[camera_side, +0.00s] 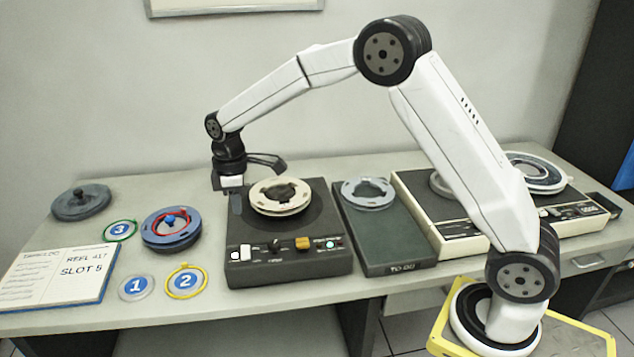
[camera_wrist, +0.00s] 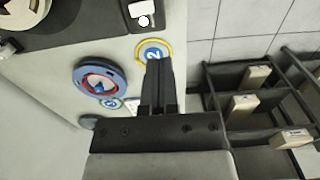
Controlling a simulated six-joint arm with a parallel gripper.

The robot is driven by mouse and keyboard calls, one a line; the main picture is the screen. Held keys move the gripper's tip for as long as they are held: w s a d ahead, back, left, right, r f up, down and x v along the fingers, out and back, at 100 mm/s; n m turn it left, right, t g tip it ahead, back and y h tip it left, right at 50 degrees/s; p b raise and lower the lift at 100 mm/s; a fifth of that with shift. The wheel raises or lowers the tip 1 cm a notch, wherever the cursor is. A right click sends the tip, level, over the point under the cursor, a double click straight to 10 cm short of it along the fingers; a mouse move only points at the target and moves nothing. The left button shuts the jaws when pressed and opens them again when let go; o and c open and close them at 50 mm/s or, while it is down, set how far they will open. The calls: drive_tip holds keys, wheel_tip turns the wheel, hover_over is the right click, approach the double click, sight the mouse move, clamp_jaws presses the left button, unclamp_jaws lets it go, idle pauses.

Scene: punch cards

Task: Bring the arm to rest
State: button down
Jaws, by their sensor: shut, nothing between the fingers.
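In the wrist view the fingertips overlap the yellow-ringed tag 2 (camera_wrist: 152,46), which lies below. In the side view that tag (camera_side: 186,281) lies flat on the desk, left of the gripper.
A blue reel (camera_side: 160,237), tag 1 (camera_side: 136,287), tag 3 (camera_side: 120,230), a dark reel (camera_side: 81,205) and an open notebook (camera_side: 60,275) lie at left. A cream reel (camera_side: 281,205) sits on the machine. A green box (camera_side: 385,235) and a cream machine (camera_side: 590,227) stand right.

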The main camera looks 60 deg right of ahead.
drive_tip(key=shift+s, duration=0.15)
drive_tip(key=s+d+f+m+t, duration=0.1)
drive_tip(key=s+m, duration=0.3)
drive_tip(key=s, duration=0.7)
drive_tip(key=s+d+f+m+t, duration=0.1)
drive_tip(key=s+m, duration=0.3)
drive_tip(key=s, duration=0.7)
drive_tip(key=shift+d+f+m+t, duration=0.3)
drive_tip(key=shift+d+t, duration=0.1)
drive_tip(key=shift+d, duration=0.15)
drive_tip(key=c, duration=1.3)
unclamp_jaws()
drive_tip(key=shift+s+f, duration=0.1)
drive_tip(key=shift+s, duration=0.5)
drive_tip(key=o, duration=0.7)
drive_tip(key=shift+w+m, duration=0.2)
drive_tip(key=shift+m, duration=0.1)
drive_tip(key=shift+o, duration=0.8)
drive_tip(key=shift+w, duration=0.3)
drive_tip(key=shift+w+a+f+m+g, duration=0.6)
drive_tip(key=shift+w+m, duration=0.85)
drive_tip(key=shift+w, duration=2.5)
drive_tip(key=shift+w+a+f+m+g, duration=0.2)
drive_tip(key=shift+w+f+m, duration=1)
drive_tip(key=shift+w, duration=2.8)
drive_tip(key=shift+w+a+f+m+g, duration=0.15)
drive_tip(key=shift+w+f+m+g, duration=0.35)
drive_tip(key=shift+w+m, duration=2.35)
